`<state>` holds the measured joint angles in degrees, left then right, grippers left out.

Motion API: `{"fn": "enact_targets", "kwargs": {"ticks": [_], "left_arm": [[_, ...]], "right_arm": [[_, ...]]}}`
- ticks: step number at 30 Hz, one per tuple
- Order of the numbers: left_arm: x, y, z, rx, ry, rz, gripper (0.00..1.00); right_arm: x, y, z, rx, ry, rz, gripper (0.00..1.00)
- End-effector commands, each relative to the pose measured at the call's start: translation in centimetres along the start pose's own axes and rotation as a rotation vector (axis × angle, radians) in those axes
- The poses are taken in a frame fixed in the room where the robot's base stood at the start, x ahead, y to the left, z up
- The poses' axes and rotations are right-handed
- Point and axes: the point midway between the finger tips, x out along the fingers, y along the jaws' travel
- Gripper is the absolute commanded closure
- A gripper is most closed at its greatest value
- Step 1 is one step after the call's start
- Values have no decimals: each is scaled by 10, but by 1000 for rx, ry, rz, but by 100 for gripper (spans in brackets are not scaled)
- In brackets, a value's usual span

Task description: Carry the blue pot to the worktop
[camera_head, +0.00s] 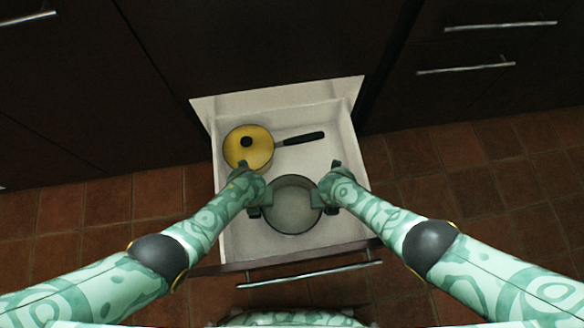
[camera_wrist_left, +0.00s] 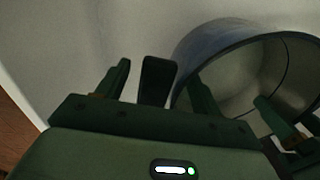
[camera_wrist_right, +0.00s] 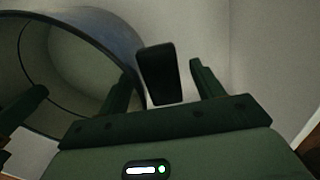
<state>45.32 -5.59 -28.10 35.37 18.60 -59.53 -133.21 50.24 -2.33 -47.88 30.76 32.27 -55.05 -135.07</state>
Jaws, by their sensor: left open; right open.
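The blue pot (camera_head: 291,207), a round blue-grey pot open at the top, stands upright in the drawer between my two grippers. Its outer wall shows in the left wrist view (camera_wrist_left: 205,42) and in the right wrist view (camera_wrist_right: 112,38). My left gripper (camera_head: 262,204) is open, its fingers on either side of a dark side handle (camera_wrist_left: 157,80). My right gripper (camera_head: 322,197) is open, its fingers on either side of the opposite dark handle (camera_wrist_right: 158,75). I cannot tell whether any finger touches a handle. The worktop cannot be made out.
The pulled-out white drawer (camera_head: 345,150) has a dark front with a metal bar handle (camera_head: 310,273). A yellow lidded pan (camera_head: 255,152) with a black handle lies behind the blue pot, close to my left gripper. Dark cabinets stand behind, and brown floor tiles (camera_head: 440,150) lie around.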

Motion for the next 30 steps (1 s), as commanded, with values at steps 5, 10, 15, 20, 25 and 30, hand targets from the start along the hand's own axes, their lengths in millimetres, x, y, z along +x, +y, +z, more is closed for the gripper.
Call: {"fn": "enact_targets", "kwargs": {"ticks": [5, 10, 15, 20, 25, 30], "left_arm": [[0, 0, 0, 0, 0, 0, 33], [0, 0, 0, -1, 1, 0, 67], [0, 0, 0, -1, 1, 0, 100], [0, 0, 0, -1, 0, 0, 100], [-6, 0, 2, -1, -6, 0, 100], [-27, -1, 11, 0, -29, -1, 100]], "right_arm": [[0, 0, 0, 0, 0, 0, 34], [0, 0, 0, 0, 0, 0, 67], [0, 0, 0, 0, 1, 0, 100], [0, 0, 0, -1, 0, 0, 100], [-6, 0, 2, -1, -5, -1, 100], [-27, -1, 11, -2, -29, -3, 100]]}}
